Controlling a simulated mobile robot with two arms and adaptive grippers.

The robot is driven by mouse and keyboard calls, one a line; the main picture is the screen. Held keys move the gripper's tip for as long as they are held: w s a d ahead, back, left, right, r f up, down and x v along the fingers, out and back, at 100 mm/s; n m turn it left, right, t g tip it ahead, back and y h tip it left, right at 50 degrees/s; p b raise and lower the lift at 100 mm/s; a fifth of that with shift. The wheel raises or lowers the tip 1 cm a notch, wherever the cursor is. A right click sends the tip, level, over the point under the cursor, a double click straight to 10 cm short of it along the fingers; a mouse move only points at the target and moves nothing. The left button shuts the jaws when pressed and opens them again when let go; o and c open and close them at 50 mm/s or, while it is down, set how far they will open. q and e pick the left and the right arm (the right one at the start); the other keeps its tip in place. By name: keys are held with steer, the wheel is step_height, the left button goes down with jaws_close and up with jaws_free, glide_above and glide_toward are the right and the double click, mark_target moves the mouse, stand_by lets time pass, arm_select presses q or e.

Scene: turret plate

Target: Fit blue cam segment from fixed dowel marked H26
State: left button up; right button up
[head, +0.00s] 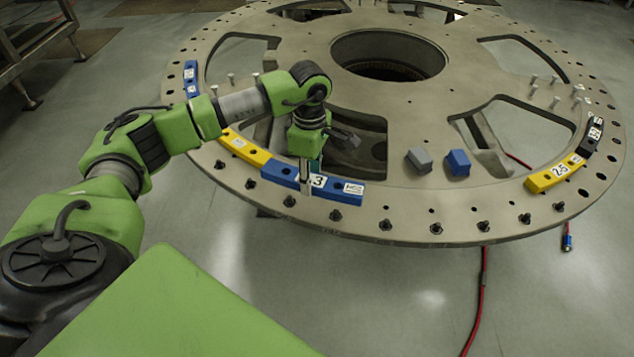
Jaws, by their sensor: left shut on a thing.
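A blue cam segment (335,188) lies along the near rim of the round turret plate (400,215), with white labels on it; one ends in a 3, the other is too small to read surely. My left gripper (309,182) reaches down from above and is shut on this blue segment, its fingers covering part of the middle. Whether the blue stretch is one piece or two is hard to tell. Black dowels (386,225) stand in a row along the near rim to the right. I cannot read a mark H26 on any dowel. My right gripper is out of view.
Yellow segment (245,148) sits left of the blue one. Another yellow segment (551,175) and a black one (592,136) sit at the right rim. A grey block (419,160) and a blue block (457,162) lie on the plate. The near rim between is free of segments.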

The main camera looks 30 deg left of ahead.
mark_target(312, 209)
arm_select(q)
steer(key=shift+w+f, duration=0.2)
steer(key=shift+f, duration=0.2)
steer(key=shift+s+f+b, duration=0.15)
steer(key=shift+f+b, duration=0.55)
steer(key=shift+f, duration=0.2)
steer(key=shift+f+b, duration=0.75)
steer(key=shift+f, duration=0.55)
steer(key=shift+f+b, duration=1.65)
steer(key=shift+f, duration=0.25)
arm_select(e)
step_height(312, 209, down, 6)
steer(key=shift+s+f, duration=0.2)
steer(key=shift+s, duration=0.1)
arm_select(q)
steer(key=o, duration=1.5)
steer(key=shift+c, duration=0.2)
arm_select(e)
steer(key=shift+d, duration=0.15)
arm_select(q)
step_height(312, 209, up, 12)
steer(key=shift+r, duration=0.1)
